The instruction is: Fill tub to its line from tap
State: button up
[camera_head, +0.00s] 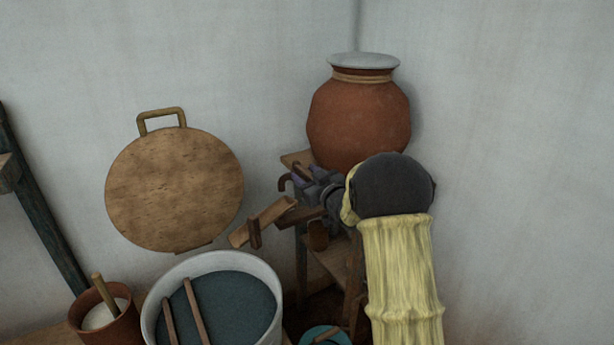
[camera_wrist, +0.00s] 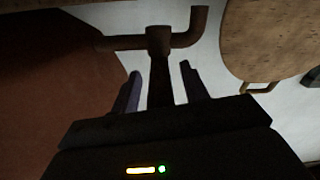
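A clay pot (camera_head: 360,120) with a pale lid stands in the corner on a wooden stand. The dark curved tap (camera_head: 284,183) shows beside my gripper (camera_head: 310,187), low at the pot's left. In the wrist view, the tap (camera_wrist: 180,40) has a bent spout, and its stem comes down between the two fingers of my gripper (camera_wrist: 161,88). The fingers are apart, with a visible gap on each side of the stem. A white tub (camera_head: 273,280) holds dark blue-grey liquid, with two wooden sticks over it. I cannot make out a fill line.
A wooden trough (camera_head: 262,222) slopes between the tap and the white tub. A small teal vessel (camera_head: 312,335) is partly cut off below the stand. A clay cup (camera_head: 115,325) with a stick stands left of the tub. A round wooden board (camera_head: 175,190) is at the wall.

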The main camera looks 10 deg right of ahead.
jog(key=b+v, duration=0.1)
jog(key=v, duration=1.6)
jog(key=shift+s, duration=0.35)
jog(key=shift+w, duration=0.1)
jog(key=s+f+m+g+h, duration=0.5)
jog(key=s+f+g+h, duration=0.15)
jog(key=f, duration=0.25)
jog(key=s+a+f+m+g, duration=0.1)
jog(key=s+a+f+g, duration=0.2)
jog(key=s, duration=0.5)
jog(key=s+a+f+m+g, duration=0.15)
jog(key=s+g, duration=0.25)
jog(key=s, duration=0.4)
notch_tip(320, 180, up, 20)
jog(key=p, duration=2)
jog(key=shift+n+p, duration=0.35)
jog(key=shift+n, duration=0.1)
